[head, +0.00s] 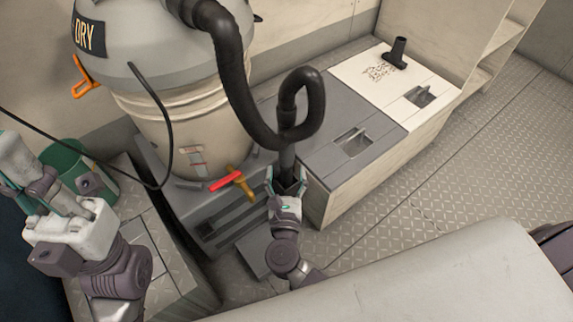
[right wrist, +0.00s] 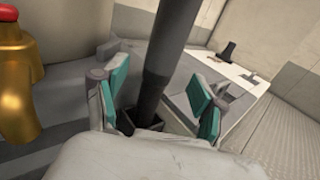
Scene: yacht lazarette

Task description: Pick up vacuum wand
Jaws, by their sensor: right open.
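The vacuum wand (head: 287,155) is a dark tube standing upright below the black hose loop. It also shows in the right wrist view (right wrist: 166,60), its lower end at a dark square socket. My right gripper (head: 287,179) is open around the wand, with one teal-padded finger on each side. In the right wrist view (right wrist: 163,98), gaps show between the pads and the tube, so it is not clamped. My left arm (head: 75,228) is folded at the left; its fingers cannot be made out clearly.
A large wet/dry vacuum (head: 175,120) stands left of the wand, its black hose (head: 232,75) arching over. A brass valve with a red handle (head: 234,183) is close to my right gripper. A bench (head: 335,140) with recessed latches lies right. Open tread floor (head: 440,170) is beyond.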

